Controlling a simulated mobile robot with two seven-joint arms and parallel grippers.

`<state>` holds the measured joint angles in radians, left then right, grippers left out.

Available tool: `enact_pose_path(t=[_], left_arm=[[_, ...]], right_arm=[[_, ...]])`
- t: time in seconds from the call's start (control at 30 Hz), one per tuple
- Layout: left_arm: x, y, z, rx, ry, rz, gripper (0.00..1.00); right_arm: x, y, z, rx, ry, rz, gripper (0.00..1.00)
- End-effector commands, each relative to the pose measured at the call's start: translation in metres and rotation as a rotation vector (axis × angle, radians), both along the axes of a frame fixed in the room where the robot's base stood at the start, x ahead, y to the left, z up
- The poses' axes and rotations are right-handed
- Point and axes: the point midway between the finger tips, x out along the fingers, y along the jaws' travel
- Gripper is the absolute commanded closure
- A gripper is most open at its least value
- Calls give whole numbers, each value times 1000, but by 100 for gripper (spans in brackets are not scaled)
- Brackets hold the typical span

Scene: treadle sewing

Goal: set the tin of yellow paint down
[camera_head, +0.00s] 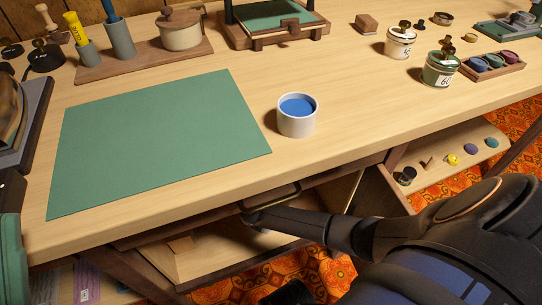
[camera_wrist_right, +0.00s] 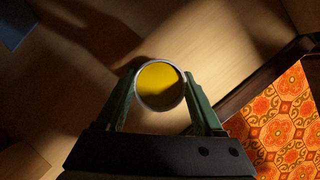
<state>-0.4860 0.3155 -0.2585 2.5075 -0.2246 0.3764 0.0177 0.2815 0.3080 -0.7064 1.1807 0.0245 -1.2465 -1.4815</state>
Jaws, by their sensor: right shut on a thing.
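The tin of yellow paint (camera_wrist_right: 158,88) shows in the right wrist view, seen from above with its pale round rim and yellow paint inside, partly shaded. My right gripper (camera_wrist_right: 160,76) has its two green fingers on either side of the tin and is shut on it. Pale wood lies below the tin; I cannot tell whether the tin touches it. In the head view my right arm reaches in from the right to the table's front edge, and neither its fingers nor the yellow tin can be made out.
A white tin of blue paint (camera_head: 297,116) stands on the table beside a green mat (camera_head: 155,140). Labelled jars (camera_head: 440,70) stand at the right. A lower shelf (camera_head: 420,190) holds several small items. Orange patterned carpet (camera_wrist_right: 280,125) lies beyond a dark wooden edge.

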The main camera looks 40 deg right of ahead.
Motion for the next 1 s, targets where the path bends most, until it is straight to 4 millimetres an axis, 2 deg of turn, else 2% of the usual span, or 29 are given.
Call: enact_pose_path(t=[0.33,0.37,0.6,0.87,1.0], left_arm=[[0,0,0,-9,1,1,100],[0,0,1,-10,0,2,100],[0,1,2,-15,-1,4,100],[0,1,3,-15,-1,4,100],[0,2,12,-17,-1,3,100]], right_arm=[[1,0,-1,0,-1,0,100],[0,0,-2,0,0,0,30],[0,0,-2,0,0,0,3],[0,0,-1,0,0,0,1],[-1,2,11,0,0,0,1]])
